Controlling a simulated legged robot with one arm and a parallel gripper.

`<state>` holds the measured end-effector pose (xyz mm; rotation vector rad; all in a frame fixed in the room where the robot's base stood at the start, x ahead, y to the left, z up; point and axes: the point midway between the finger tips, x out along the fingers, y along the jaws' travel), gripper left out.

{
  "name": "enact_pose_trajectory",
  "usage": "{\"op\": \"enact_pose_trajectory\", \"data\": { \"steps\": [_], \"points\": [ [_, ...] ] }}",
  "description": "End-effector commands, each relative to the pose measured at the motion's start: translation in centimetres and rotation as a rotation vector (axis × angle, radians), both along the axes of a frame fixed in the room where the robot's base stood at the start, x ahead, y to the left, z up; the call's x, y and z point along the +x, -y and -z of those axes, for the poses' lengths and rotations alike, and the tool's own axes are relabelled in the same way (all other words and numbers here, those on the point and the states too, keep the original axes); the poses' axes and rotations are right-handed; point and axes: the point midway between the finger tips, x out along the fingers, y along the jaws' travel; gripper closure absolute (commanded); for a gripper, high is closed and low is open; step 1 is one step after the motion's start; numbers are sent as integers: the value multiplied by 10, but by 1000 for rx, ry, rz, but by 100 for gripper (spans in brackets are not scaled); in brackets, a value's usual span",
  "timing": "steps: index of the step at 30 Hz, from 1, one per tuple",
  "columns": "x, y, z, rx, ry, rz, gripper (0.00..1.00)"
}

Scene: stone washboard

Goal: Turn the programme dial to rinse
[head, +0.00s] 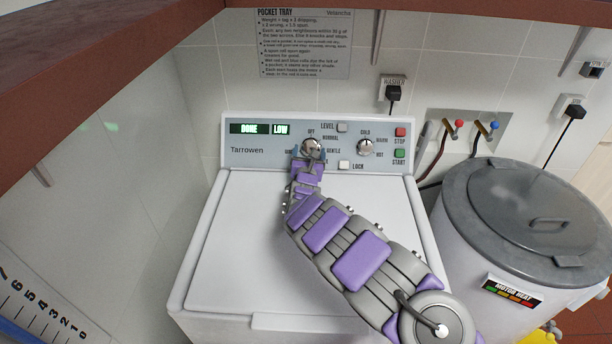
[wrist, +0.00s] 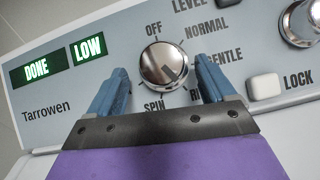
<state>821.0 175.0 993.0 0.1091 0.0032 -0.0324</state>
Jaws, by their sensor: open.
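The programme dial (wrist: 163,62) is a round silver knob on the washer's grey-blue panel. Labels around it read OFF, NORMAL, GENTLE and SPIN. A label starting with R, at its lower right, is partly hidden by my right finger. A dark mark on the dial appears to point to the lower right, towards that label. In the head view the dial (head: 312,146) is partly covered by my gripper (head: 308,153). My gripper is open, with one blue finger on each side of the dial. I cannot tell whether either finger touches it.
The display (wrist: 62,60) reads DONE and LOW. A second knob (head: 365,147), a LOCK button (wrist: 265,87), and STOP (head: 400,132) and START (head: 399,153) buttons sit to the right. The white lid (head: 240,230) is shut. A grey-lidded tub (head: 530,210) stands at right.

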Motion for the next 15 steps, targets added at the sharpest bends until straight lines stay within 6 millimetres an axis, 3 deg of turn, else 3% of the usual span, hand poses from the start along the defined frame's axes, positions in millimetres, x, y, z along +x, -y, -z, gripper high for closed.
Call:
{"op": "enact_pose_trajectory", "data": {
  "steps": [15],
  "points": [
    [-66, -2, -3, -9, 4, 1, 17]
  ]
}}
